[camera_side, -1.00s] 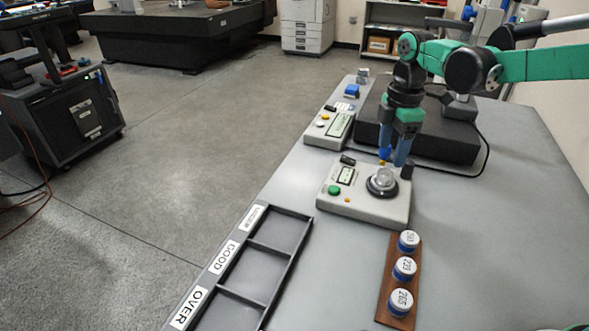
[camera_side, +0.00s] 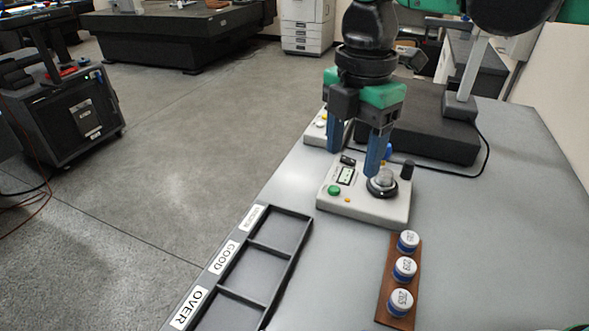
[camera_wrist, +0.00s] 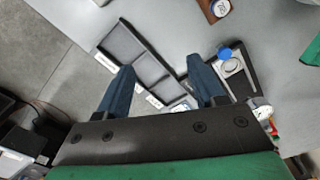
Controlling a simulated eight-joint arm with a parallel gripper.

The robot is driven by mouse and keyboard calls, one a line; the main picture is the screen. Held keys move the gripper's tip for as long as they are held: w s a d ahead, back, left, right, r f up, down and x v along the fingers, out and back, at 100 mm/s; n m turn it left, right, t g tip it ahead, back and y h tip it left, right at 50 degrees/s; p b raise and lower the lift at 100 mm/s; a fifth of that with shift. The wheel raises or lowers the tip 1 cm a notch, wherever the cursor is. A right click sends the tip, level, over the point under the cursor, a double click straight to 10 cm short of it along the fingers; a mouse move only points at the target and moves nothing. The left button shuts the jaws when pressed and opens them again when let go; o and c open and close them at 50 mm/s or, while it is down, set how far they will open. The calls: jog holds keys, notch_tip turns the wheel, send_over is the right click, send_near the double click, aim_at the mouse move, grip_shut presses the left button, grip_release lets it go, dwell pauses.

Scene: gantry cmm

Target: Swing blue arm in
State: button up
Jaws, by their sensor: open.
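The grey gauge unit (camera_side: 335,205) stands on the table with a green button, a small display and a round black stage (camera_side: 382,187) holding a clear-looking disc. The blue arm's tip (camera_side: 389,152) shows just behind my right finger; the rest is hidden. In the wrist view, a round blue cap (camera_wrist: 225,53) sits beside the stage (camera_wrist: 232,67), right of my fingers. My gripper (camera_side: 353,163) is open, its two blue fingers wide apart and pointing down at the gauge unit's back part. In the wrist view, nothing is between the fingertips (camera_wrist: 160,65).
A black three-compartment sorting tray (camera_side: 262,262) lies front left. A brown rack (camera_side: 385,290) with three numbered blue-and-white pieces lies front right. Behind stand a second instrument (camera_side: 316,130) and a dark block (camera_side: 440,135) with a post. The table's right side is clear.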

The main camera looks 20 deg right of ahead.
jog(key=shift+s+a+r, duration=0.25)
jog(key=shift+s+a, duration=0.2)
jog(key=shift+s, duration=0.1)
